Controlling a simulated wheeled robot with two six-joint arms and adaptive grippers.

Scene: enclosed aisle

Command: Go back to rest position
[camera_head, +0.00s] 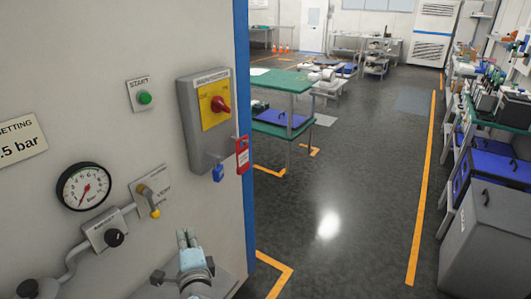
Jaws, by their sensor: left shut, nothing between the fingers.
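My left gripper (187,238) is low in the head view, in front of the grey machine panel (120,60). Its fingers are together with nothing between them, pointing up the picture. A grey switch box (190,140) with a yellow plate and a red rotary switch (220,104) is above the gripper. A red tag (242,155) and a blue padlock (218,173) hang at the box's lower right. A yellow-handled valve (152,197) is up and left of the gripper. My right gripper does not show.
A green start button (145,98), a pressure gauge (84,187) and a regulator with a black knob (112,237) are on the panel. Right of its blue edge (243,120), an open grey floor (350,200) runs between a green table (282,80) and shelves with bins (500,165).

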